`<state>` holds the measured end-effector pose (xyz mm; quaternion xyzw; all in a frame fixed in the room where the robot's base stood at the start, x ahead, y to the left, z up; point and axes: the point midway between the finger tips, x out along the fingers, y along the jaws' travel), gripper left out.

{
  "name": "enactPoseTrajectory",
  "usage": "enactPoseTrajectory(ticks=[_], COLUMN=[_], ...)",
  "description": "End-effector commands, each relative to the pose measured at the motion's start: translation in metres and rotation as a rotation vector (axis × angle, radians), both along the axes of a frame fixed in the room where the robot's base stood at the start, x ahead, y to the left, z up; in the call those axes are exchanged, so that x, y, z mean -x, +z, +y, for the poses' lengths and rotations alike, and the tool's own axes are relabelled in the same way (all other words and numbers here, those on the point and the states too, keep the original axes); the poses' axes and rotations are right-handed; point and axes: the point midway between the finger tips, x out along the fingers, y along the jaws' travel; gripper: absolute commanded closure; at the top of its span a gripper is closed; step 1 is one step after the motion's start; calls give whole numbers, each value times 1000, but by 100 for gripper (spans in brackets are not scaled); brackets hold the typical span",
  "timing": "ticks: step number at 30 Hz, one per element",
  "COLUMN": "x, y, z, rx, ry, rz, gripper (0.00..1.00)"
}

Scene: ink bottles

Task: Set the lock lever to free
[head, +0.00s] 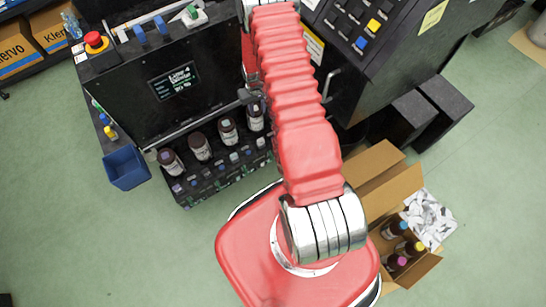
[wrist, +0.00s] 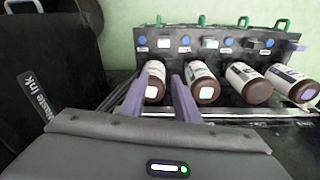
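Several green looped handles (wrist: 202,19) stand along the top of the dark bottle rack (wrist: 220,58) in the wrist view. I cannot tell which part is the lock lever or how it is set. My gripper (wrist: 159,80) has two purple fingers spread apart with nothing held between them. They point toward the rack, with a brown bottle (wrist: 155,68) showing beyond the gap; I cannot tell whether they touch it. In the head view my red arm reaches over the rack area and my gripper is hidden.
Several brown bottles (head: 200,147) stand in the rack below a black cabinet with a screen (head: 174,81). A red button (head: 95,41) sits on the cabinet's corner. A blue bin (head: 126,167) hangs at left. An open carton (head: 426,264) with bottles lies at lower right. Floor at left is clear.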

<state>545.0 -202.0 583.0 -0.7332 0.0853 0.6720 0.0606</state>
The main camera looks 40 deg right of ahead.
Motion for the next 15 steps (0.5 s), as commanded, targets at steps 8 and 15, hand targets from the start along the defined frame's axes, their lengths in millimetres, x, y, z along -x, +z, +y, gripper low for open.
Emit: enactPoseTrajectory(ticks=[8,15], x=[35,70], y=[-95,-164], z=[-10,-12], rx=[-19,-34], ry=[-23,-40], rz=[47,75], gripper=[71,71])
